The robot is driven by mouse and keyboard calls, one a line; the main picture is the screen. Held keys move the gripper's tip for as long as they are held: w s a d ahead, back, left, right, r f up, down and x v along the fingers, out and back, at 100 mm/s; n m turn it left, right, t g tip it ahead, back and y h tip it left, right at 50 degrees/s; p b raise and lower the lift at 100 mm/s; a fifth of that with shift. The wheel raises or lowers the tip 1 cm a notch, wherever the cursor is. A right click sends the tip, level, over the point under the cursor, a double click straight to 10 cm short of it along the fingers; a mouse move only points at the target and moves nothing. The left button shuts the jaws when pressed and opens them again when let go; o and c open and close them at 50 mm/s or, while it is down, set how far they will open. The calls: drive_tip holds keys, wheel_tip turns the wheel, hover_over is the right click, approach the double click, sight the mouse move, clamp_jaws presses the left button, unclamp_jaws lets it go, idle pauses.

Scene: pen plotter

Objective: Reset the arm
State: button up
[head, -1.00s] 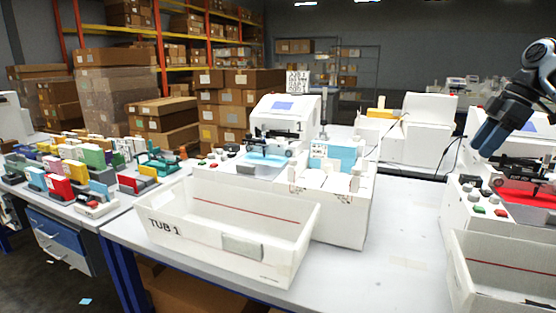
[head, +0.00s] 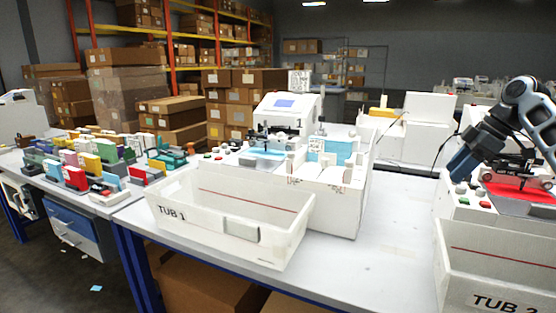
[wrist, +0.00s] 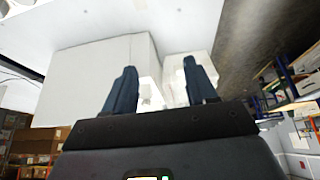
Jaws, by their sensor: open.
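My gripper (wrist: 162,92) is open and empty in the wrist view, with its two dark fingers apart. White box-like shapes and a white surface show beyond the fingers. In the head view my gripper (head: 462,162) is at the right, in front of the second machine (head: 465,205) with a red bed. From this angle I cannot tell how far it is from that machine. The rest of my arm runs off the right edge.
The machine marked 1 (head: 285,118) stands mid-table behind the white tub marked TUB 1 (head: 172,212). A second tub (head: 500,265) is at lower right. Bare table (head: 400,240) lies between them. Coloured items (head: 85,165) fill the left table.

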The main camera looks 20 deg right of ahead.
drive_tip(key=w+a+f+t, duration=0.2)
drive_tip(key=w+a+f, duration=0.4)
drive_tip(key=a+f, duration=0.4)
drive_tip(key=a+f+m+t, duration=0.1)
drive_tip(key=a+f, duration=0.4)
drive_tip(key=a, duration=0.2)
drive_tip(key=a+f+m+t, duration=0.1)
drive_tip(key=a+f+m, duration=0.1)
drive_tip(key=a+f, duration=0.3)
drive_tip(key=w+a+f+m+t, duration=0.1)
drive_tip(key=a+f, duration=0.4)
drive_tip(key=a, duration=0.3)
drive_tip(key=shift+w+a+f, duration=0.1)
drive_tip(key=shift+a+f, duration=0.2)
drive_tip(key=shift+f, duration=0.05)
drive_tip(key=s+a+f+m+t+h, duration=0.2)
drive_tip(key=s+a+f+m, duration=0.35)
drive_tip(key=s+a, duration=0.85)
drive_tip(key=s+a+h, duration=0.1)
drive_tip(key=s+a, duration=0.2)
drive_tip(key=s, duration=1)
drive_tip(key=s+d+r+n+t, duration=0.1)
drive_tip(key=s+r+t, duration=0.2)
drive_tip(key=s+r, duration=1.2)
drive_tip(key=s, duration=0.4)
drive_tip(key=shift+s+d+r+n, duration=0.15)
drive_tip(key=shift+d+r+n, duration=0.1)
drive_tip(key=shift+n, duration=0.1)
